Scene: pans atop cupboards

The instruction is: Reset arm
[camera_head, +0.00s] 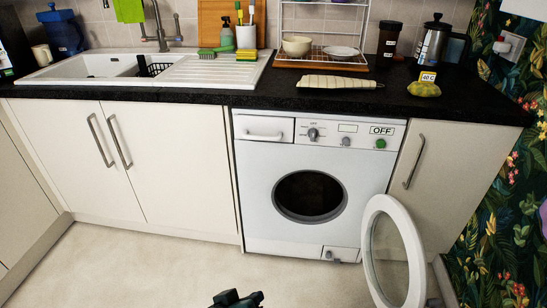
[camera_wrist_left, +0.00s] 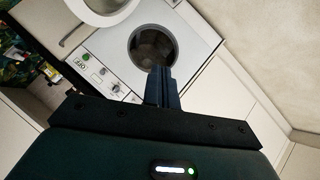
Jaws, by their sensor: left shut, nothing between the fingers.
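My left gripper (camera_wrist_left: 162,86) shows in the left wrist view with its two dark fingers together and nothing between them. Beyond the fingertips is the white washing machine (camera_wrist_left: 118,50), with its round drum opening behind them. In the head view the washing machine (camera_head: 262,222) stands under the counter, its round door (camera_head: 373,262) swung wide open to the right. A dark part of my own body shows at the bottom edge of the head view, low in front of the machine and apart from it. My right gripper is in neither view.
Closed cream cupboards (camera_head: 165,165) flank the machine. The black counter (camera_head: 275,97) carries a sink (camera_head: 100,66), a dish rack (camera_head: 322,52), a folded cloth (camera_head: 340,82), a green sponge-like item (camera_head: 424,89) and a coffee press (camera_head: 437,42). The floor (camera_head: 150,270) in front is clear.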

